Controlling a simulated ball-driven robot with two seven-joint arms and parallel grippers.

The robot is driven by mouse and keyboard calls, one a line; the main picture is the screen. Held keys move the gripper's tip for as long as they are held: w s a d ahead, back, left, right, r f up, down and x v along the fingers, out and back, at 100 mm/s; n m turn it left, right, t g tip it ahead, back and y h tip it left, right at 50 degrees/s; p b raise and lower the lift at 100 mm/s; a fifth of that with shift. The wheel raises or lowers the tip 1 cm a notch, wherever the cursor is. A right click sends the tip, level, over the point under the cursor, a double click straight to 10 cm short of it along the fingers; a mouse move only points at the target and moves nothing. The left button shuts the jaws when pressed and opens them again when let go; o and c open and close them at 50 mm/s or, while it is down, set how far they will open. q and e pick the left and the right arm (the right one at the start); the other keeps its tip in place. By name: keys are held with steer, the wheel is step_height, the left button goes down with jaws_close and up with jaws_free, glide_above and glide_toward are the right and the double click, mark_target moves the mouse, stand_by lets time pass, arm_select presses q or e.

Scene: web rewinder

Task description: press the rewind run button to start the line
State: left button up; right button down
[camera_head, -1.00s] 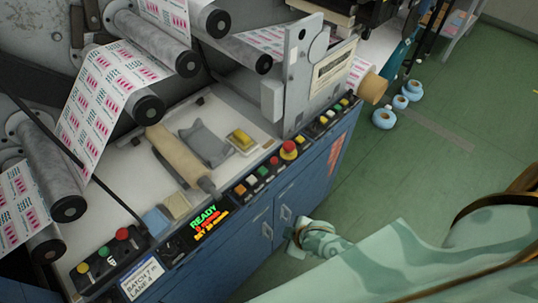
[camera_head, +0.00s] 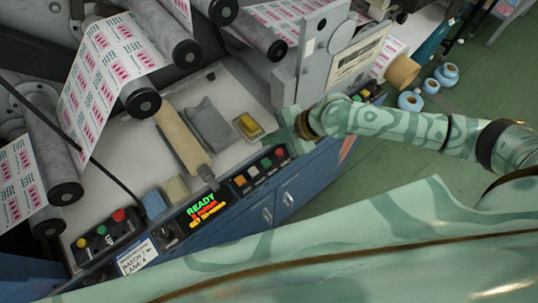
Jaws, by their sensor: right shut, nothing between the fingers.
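A sloping control strip (camera_head: 228,190) runs along the front edge of the blue cabinet. It bears an orange button (camera_head: 240,181), a white button (camera_head: 253,172), a green button (camera_head: 266,163) and a red button (camera_head: 279,153). Their labels are too small to read, so I cannot tell which is rewind run. A lit display (camera_head: 203,210) to their left reads READY in green, with red and yellow lines below. My right gripper (camera_head: 291,130) is shut and empty, over the strip just beyond the red button. It hides the strip behind it; contact cannot be told. My left gripper is out of view.
A small box (camera_head: 109,236) with green, yellow and red buttons sits at the strip's left end. A brown roll (camera_head: 183,138), a grey cloth (camera_head: 209,126) and a yellow block (camera_head: 247,125) lie on the worktop. Printed web on rollers rises behind. Green floor is at right.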

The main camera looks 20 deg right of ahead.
steer(key=b, duration=0.7)
glide_above(270, 162)
step_height(270, 162, down, 7)
steer(key=shift+f, duration=0.2)
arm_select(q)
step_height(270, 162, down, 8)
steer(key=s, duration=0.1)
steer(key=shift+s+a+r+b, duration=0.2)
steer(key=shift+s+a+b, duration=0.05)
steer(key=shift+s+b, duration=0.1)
arm_select(e)
steer(key=shift+f, duration=0.75)
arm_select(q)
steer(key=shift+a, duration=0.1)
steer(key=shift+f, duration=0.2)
arm_select(e)
steer(key=shift+f, duration=0.4)
